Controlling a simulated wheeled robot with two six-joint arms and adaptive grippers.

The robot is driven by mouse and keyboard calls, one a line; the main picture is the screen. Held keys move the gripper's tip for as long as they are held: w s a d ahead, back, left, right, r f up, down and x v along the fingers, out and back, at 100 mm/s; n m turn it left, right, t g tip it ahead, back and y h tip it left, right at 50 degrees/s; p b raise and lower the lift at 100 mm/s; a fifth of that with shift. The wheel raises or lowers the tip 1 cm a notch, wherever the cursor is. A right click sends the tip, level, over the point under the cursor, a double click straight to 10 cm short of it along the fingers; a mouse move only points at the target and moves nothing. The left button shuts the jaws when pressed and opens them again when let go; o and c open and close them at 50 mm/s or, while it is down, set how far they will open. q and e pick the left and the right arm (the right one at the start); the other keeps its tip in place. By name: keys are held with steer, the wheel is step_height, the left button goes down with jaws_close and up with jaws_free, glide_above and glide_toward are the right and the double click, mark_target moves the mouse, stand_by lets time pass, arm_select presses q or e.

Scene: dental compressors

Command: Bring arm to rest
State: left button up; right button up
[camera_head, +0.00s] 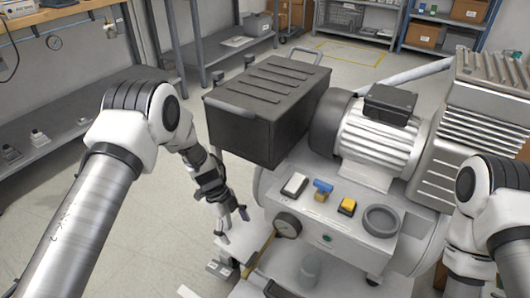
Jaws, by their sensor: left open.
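My left arm comes in from the left and bends down at its white and black elbow. My left gripper (232,226) points downward with its fingers apart and nothing between them. It is left of the pressure gauge (287,225) on the compressor's front and appears close to the compressor (330,240). Whether it touches anything cannot be told. My right arm shows at the right edge, in front of the compressor's ribbed part. Its gripper is not visible.
A black lidded box (262,105) stands behind my left gripper, beside the silver motor (375,140). A blue-handled valve (322,189), a yellow switch (347,207) and a grey ring (381,221) sit on the compressor top. Shelves line the walls. Floor (130,225) at left is clear.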

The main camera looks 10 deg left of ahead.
arm_select(q)
steer(key=s+d+f+n+h, duration=0.2)
steer(key=s+d+f+n, duration=0.15)
steer(key=s+n, duration=0.4)
steer(key=s+d+f+n+h, duration=0.2)
steer(key=s+d+f+n, duration=0.15)
steer(key=s, duration=0.65)
steer(key=s+a+n+t+y, duration=0.2)
steer(key=s+a+n+y, duration=0.6)
steer(key=s+a+n, duration=0.4)
step_height(320, 180, up, 32)
steer(key=p, duration=3.1)
steer(key=shift+f+p, duration=0.2)
steer(key=shift+p, duration=0.2)
